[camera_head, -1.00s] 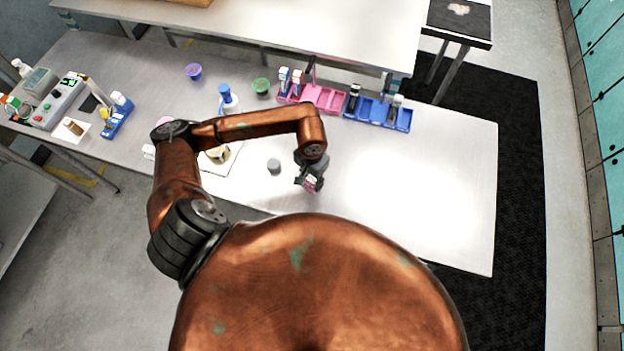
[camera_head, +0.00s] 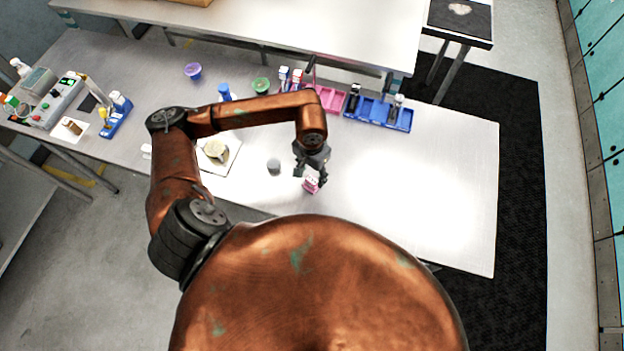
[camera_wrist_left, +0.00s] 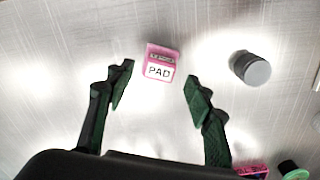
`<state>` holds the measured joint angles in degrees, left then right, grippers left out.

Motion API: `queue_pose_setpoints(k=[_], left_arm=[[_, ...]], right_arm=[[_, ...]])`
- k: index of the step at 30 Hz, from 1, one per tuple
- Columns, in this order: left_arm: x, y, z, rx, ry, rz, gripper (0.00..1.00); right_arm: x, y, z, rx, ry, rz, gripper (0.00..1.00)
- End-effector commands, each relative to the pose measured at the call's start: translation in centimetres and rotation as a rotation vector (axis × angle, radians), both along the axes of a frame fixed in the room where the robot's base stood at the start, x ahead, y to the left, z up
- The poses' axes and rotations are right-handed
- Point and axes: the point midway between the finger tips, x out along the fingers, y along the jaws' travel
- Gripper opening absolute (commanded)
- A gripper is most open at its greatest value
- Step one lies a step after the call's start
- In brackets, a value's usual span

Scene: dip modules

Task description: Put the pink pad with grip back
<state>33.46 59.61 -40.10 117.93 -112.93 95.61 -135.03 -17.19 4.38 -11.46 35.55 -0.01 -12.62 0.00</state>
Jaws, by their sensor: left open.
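The pink pad (camera_head: 311,185) is a small pink block on the table near its front edge. In the left wrist view the pad (camera_wrist_left: 160,66) shows a white label reading "PAD" and a darker lettered strip above it. My left gripper (camera_head: 311,174) is open and empty, just behind the pad. In the left wrist view the gripper's fingers (camera_wrist_left: 158,88) are spread wide, with the pad beyond the tips and between their lines, apparently not touching. A pink compartment tray (camera_head: 333,99) stands at the back of the table, partly hidden by my arm. My right gripper is not in view.
A grey cylinder (camera_head: 273,166) stands left of the pad. A blue tray (camera_head: 370,110) with dark-topped modules adjoins the pink tray. A white plate with a round beige item (camera_head: 216,150) lies further left, near my arm. The right part of the table is clear.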

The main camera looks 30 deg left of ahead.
Motion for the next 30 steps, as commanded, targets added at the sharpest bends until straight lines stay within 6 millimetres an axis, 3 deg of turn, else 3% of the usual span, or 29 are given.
queue_pose_setpoints(k=[6, 12, 25, 28, 30], left_arm=[[0.1, 0.1, 4.4, 0.002, -0.003, -0.001, 0.49], [0.0, 0.1, 6.8, 0.001, -0.001, 0.001, 0.49], [-0.1, -0.1, 7.4, -0.007, 0.003, 0.003, 0.49], [-0.7, -2.1, 7.3, -0.077, 0.016, 0.027, 0.49], [-1.8, -5.3, 7.5, -0.197, 0.047, 0.075, 0.49]], right_arm=[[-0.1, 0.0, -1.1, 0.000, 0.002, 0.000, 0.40], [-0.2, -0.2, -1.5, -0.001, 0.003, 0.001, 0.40], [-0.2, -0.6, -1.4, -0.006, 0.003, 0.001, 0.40], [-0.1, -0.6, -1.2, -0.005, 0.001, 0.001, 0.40], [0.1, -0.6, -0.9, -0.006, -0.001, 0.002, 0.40]])
